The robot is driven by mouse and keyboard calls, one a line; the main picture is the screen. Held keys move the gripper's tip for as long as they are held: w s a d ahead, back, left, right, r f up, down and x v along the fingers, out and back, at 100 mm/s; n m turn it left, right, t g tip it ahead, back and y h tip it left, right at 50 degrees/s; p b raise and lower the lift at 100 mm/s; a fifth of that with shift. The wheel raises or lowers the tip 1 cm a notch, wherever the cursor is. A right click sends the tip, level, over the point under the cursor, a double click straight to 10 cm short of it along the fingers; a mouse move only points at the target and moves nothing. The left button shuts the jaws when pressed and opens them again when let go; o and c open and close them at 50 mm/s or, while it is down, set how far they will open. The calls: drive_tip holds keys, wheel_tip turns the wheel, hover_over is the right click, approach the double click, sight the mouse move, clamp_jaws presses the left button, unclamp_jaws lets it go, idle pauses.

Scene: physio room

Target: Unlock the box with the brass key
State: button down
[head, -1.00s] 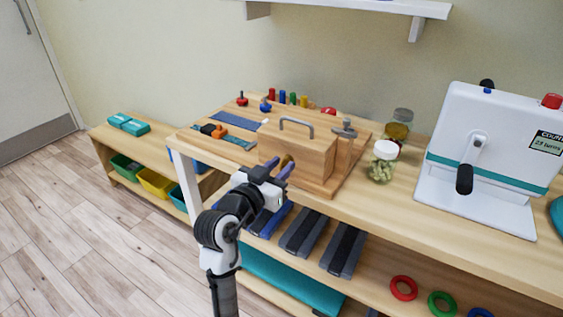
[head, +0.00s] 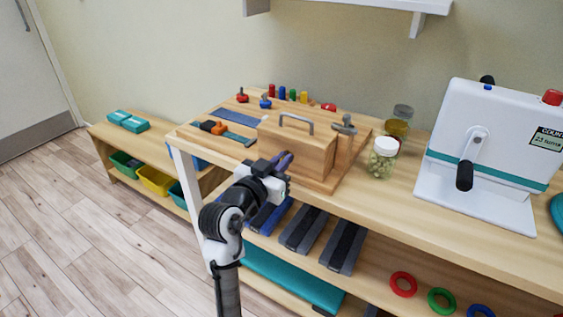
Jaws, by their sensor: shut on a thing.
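The wooden box (head: 312,152) with a grey carry handle (head: 297,120) stands on a wooden board near the front edge of the table. My gripper (head: 286,159) is at the box's front face, its purple fingers pointing at it. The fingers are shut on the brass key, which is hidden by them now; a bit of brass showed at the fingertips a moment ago. The keyhole is hidden too, so I cannot tell how deep the key sits in it.
A metal clamp-like fitting (head: 344,126) stands right of the box. Glass jars (head: 383,158) and a white crank machine (head: 485,150) are further right. Straps and coloured pegs (head: 282,93) lie behind and left. A lower shelf with rings (head: 403,284) runs below the tabletop.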

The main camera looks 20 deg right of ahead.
drive_tip(key=shift+f, duration=0.1)
drive_tip(key=m+b, duration=0.3)
drive_tip(key=b, duration=0.1)
drive_tip(key=shift+f, duration=0.2)
drive_tip(key=m+b, duration=0.4)
drive_tip(key=b, duration=0.1)
drive_tip(key=shift+s+m+b, duration=0.1)
drive_tip(key=shift+m+b, duration=0.2)
drive_tip(key=shift+d+r+m+b, duration=0.1)
drive_tip(key=shift+m+b, duration=3.3)
drive_tip(key=shift+m, duration=0.4)
drive_tip(key=shift+s, duration=0.1)
drive_tip(key=c, duration=1.6)
unclamp_jaws()
drive_tip(key=shift+r, duration=0.1)
